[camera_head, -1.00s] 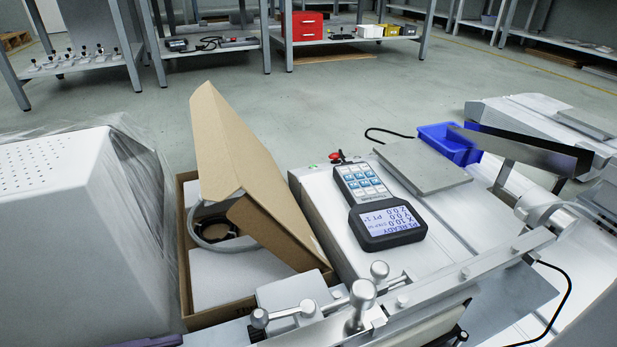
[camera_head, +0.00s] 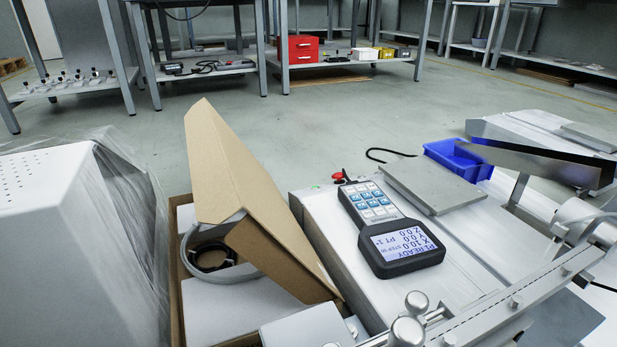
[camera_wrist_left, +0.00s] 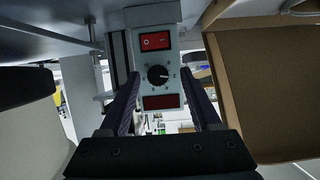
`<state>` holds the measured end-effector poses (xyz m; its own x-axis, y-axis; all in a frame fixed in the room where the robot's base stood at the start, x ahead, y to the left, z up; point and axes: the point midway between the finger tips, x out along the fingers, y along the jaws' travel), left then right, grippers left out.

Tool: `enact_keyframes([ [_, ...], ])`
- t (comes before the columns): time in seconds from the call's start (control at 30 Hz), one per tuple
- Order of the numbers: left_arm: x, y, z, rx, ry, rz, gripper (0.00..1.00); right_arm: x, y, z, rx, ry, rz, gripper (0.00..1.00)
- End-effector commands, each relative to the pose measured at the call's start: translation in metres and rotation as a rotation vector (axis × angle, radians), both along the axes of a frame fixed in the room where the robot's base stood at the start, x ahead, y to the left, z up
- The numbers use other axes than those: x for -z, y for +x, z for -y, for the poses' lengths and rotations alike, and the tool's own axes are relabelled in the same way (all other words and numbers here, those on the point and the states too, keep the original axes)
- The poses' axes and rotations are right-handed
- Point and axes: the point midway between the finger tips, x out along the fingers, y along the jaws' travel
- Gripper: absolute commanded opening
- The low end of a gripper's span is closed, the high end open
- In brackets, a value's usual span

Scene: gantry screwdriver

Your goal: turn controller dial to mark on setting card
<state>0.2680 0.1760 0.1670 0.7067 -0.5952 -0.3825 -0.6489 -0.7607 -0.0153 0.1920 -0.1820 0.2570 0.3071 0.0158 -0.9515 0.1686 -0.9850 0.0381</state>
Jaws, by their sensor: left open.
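In the left wrist view a pale grey controller (camera_wrist_left: 160,52) shows a red rocker switch (camera_wrist_left: 155,41), a black round dial (camera_wrist_left: 157,75) with a light pointer line and printed marks, and a dark red panel below it. My left gripper (camera_wrist_left: 166,82) is open, its two dark fingers on either side of the controller's lower part in the picture. Nothing is held, and I cannot tell how far the controller lies beyond the fingertips. Neither gripper shows in the head view. I cannot make out a setting card in either view.
A handheld pendant (camera_head: 401,248) with a lit screen lies on a white machine housing (camera_head: 318,215). Left of it stands an open cardboard box (camera_head: 225,165) with cable inside. A film-wrapped white unit (camera_head: 60,240) is at far left. A blue bin (camera_head: 455,158) stands behind. Open floor lies beyond.

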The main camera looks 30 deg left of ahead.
Motion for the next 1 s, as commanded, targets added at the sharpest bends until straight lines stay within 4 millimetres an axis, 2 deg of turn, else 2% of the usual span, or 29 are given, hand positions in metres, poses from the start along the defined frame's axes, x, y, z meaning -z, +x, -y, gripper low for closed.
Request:
enact_keyframes([
  [0.17,-0.0005,0.0,0.0003,0.0,0.0,0.0,0.64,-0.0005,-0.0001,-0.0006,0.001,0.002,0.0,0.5],
  [0.73,0.0,-0.0004,-0.0002,0.0,0.001,-0.001,0.01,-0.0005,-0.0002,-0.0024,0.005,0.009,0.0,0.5],
  [1.0,0.0003,-0.0006,-0.0003,0.0,0.002,-0.001,0.0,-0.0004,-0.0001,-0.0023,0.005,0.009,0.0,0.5],
])
